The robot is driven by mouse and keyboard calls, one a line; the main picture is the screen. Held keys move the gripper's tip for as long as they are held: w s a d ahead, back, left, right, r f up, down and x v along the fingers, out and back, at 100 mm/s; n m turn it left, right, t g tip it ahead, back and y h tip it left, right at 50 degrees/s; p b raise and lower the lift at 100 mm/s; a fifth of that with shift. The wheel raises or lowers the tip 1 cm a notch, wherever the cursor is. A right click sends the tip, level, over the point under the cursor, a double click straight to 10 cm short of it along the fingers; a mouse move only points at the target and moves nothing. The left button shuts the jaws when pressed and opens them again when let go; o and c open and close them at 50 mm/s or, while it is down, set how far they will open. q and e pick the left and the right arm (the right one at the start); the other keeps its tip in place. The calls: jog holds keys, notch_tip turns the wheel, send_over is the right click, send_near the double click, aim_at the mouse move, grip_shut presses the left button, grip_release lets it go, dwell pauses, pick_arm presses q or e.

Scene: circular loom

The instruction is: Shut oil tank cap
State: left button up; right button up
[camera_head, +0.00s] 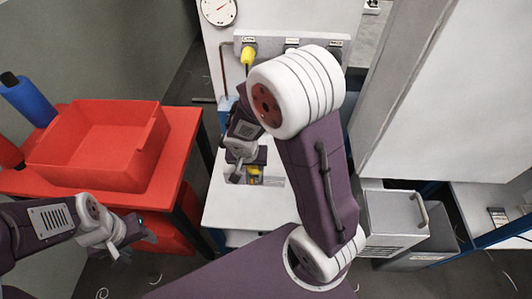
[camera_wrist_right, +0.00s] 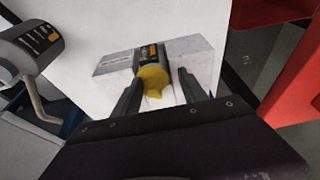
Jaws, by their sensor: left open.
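A yellow cap (camera_head: 254,171) sits on a small pale grey block (camera_head: 272,176) on the white surface in the middle. In the right wrist view the yellow cap (camera_wrist_right: 153,78) is beside a dark label on the block (camera_wrist_right: 200,52). I cannot tell whether it is fully shut. My right gripper (camera_head: 246,170) reaches down over the block. Its fingers (camera_wrist_right: 159,80) are apart on both sides of the cap, with gaps visible. My left gripper (camera_head: 134,241) is open and empty at lower left, away from the block. My right arm hides part of the machine.
A red bin (camera_head: 100,138) stands on a red table (camera_head: 180,140) at left, near a blue spool (camera_head: 29,103). Another yellow knob (camera_head: 247,56) is on the back panel, below a round gauge (camera_head: 218,10). A grey handled box (camera_head: 392,218) stands at right.

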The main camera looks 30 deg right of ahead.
jog(key=shift+s+d, duration=0.1)
jog(key=shift+s, duration=0.1)
jog(key=s+a+r, duration=0.3)
jog(key=s+r, duration=0.1)
jog(key=s, duration=0.1)
jog(key=shift+p, duration=0.3)
jog(key=shift+c, duration=0.3)
